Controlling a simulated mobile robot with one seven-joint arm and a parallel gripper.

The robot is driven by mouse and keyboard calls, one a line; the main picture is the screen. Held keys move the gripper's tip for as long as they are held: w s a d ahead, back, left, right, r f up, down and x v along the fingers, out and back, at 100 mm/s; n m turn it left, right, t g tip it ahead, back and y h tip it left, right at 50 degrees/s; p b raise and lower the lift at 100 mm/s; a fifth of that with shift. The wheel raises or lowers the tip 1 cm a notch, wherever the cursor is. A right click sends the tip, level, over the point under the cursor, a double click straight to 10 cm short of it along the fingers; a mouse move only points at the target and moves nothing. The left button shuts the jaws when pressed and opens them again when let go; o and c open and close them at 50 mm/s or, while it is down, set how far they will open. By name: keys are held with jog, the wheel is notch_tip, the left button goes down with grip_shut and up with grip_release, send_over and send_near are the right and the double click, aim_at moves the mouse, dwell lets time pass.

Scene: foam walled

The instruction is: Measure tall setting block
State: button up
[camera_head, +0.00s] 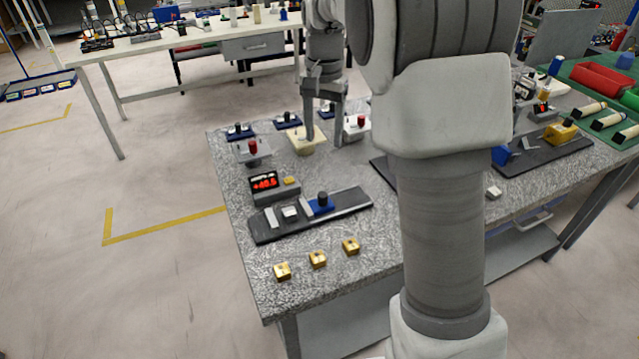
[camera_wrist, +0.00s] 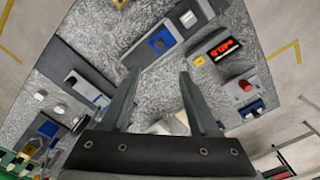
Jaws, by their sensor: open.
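My gripper (camera_head: 324,136) is open, its fingers pointing down over the far part of the granite table, beside a cream block (camera_head: 305,142). In the wrist view nothing shows between the fingertips (camera_wrist: 158,76). Several small gold blocks (camera_head: 318,259) stand in a row near the table's front edge; I cannot tell which block is the tall setting block. A dark measuring rail (camera_head: 267,231) carries a blue slide with a black knob (camera_head: 322,199) and a small pale piece (camera_head: 290,212). Behind it a readout (camera_head: 265,182) shows red digits, seemingly +40.5.
A grey fixture with a red knob (camera_head: 252,148) stands at the left, and a white one (camera_head: 357,126) stands right of my gripper. Blue-based pieces (camera_head: 240,131) line the back edge. My arm hides the table's middle right. Bare granite lies around the gold blocks.

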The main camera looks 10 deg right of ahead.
aim_at(323, 194)
notch_tip(323, 194, down, 18)
jog(key=shift+r+b, duration=0.25)
jog(key=shift+b, duration=0.95)
